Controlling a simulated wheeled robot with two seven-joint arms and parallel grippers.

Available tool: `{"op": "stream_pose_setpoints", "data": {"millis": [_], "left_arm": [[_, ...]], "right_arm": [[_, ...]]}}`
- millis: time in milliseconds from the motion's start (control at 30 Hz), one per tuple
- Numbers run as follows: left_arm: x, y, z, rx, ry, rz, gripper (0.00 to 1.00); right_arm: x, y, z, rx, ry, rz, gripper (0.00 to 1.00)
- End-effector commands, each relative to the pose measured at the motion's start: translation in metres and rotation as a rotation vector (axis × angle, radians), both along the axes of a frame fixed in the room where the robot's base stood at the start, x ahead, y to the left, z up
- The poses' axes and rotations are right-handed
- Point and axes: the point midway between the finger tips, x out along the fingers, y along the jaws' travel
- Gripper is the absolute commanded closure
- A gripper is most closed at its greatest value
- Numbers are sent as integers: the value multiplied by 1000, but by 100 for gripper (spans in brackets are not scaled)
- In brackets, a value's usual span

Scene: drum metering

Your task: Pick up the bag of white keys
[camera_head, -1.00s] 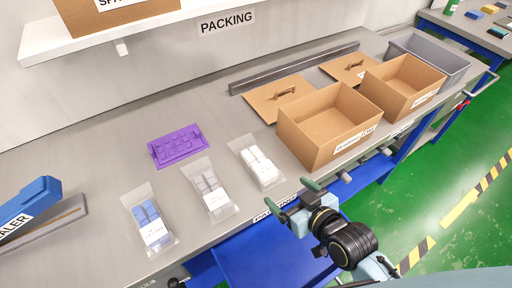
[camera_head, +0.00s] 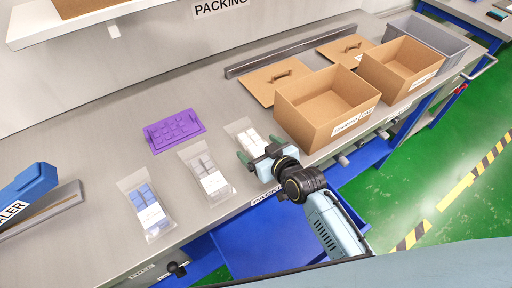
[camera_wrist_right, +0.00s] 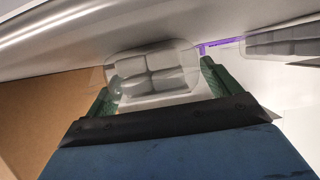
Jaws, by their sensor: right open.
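The bag of white keys (camera_head: 250,138) lies on the grey bench, left of the near cardboard box. My right gripper (camera_head: 258,157) is open at the bag's near side and hides part of it. In the right wrist view, the bag (camera_wrist_right: 152,72) lies ahead between the two green fingers of my right gripper (camera_wrist_right: 160,88). I cannot tell whether the fingers touch it. My left gripper is not in view.
A bag of grey keys (camera_head: 206,170) and a bag of blue keys (camera_head: 146,208) lie to the left. A purple tray (camera_head: 174,130) lies behind them. An open cardboard box (camera_head: 325,108) stands close to the right of my gripper. A sealer (camera_head: 30,190) stands at far left.

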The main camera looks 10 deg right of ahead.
Motion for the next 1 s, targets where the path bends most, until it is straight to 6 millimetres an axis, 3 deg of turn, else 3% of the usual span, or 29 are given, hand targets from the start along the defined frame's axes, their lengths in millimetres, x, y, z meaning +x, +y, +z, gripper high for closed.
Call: {"op": "stream_pose_setpoints", "data": {"millis": [300,700,1000], "left_arm": [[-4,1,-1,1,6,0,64],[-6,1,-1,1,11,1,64],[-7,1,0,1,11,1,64]], "right_arm": [[5,2,-2,0,-1,0,11],[5,2,-2,0,0,0,63],[5,2,4,1,-2,0,64]]}}
